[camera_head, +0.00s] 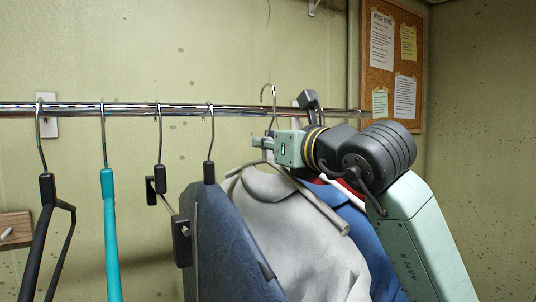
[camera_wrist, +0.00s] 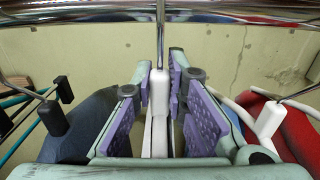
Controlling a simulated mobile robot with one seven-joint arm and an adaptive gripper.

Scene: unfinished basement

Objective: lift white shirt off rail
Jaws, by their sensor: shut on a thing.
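The white shirt (camera_head: 305,235) hangs on a pale hanger (camera_head: 325,208) below the rail (camera_head: 230,108), between a dark blue garment and a brighter blue one. My gripper (camera_head: 268,143) is at the hanger's neck, just under the rail. In the wrist view my gripper (camera_wrist: 160,108) has its purple pads on both sides of the white hanger neck (camera_wrist: 159,90) and is shut on it. The hook's tip is out of the wrist view. The shirt's lower part is cut off.
A dark blue garment (camera_head: 225,245) hangs close on the left, a blue one (camera_head: 385,265) and a red one (camera_wrist: 290,140) on the right. Empty hangers, black (camera_head: 50,225) and teal (camera_head: 111,235), hang farther left. A corkboard (camera_head: 393,60) is on the wall behind.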

